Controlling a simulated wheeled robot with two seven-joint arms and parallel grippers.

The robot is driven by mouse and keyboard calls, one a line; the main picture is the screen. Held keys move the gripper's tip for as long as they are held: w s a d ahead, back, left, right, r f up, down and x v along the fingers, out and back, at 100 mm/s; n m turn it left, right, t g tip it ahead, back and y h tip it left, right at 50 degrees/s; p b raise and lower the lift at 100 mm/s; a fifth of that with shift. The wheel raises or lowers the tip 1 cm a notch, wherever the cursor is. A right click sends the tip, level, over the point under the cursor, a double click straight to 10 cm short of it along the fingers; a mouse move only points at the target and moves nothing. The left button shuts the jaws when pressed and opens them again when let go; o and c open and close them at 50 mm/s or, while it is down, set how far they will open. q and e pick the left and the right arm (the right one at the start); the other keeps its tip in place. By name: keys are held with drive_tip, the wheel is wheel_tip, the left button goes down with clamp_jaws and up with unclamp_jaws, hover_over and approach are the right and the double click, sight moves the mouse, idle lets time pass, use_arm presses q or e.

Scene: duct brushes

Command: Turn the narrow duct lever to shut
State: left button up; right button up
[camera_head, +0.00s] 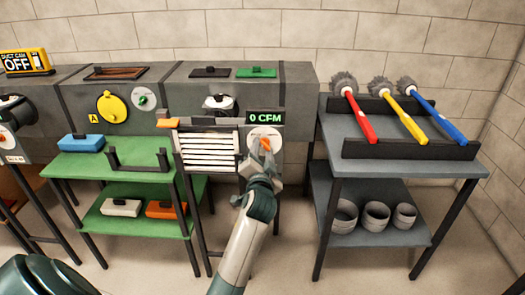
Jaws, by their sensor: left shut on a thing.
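The orange duct lever (265,144) sits on a round white dial (257,133) on the front of the grey duct, below a green display (265,117) that reads "0 CFM". My left gripper (261,159) reaches up to the dial and is shut on the lever. Its fingers hide part of the lever and the lower dial, so the dial's marks cannot be read. My right gripper is not in view.
A white louvred grille (208,150) is left of the dial. A green table (110,166) stands further left. A grey table (400,166) at the right holds red, yellow and blue brushes, with several grey rings on its lower shelf.

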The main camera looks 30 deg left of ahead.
use_arm(q)
drive_tip(key=shift+f, duration=0.1)
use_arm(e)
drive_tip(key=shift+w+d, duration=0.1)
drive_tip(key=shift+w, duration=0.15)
use_arm(q)
drive_tip(key=o, duration=1)
drive_tip(key=shift+o, duration=0.2)
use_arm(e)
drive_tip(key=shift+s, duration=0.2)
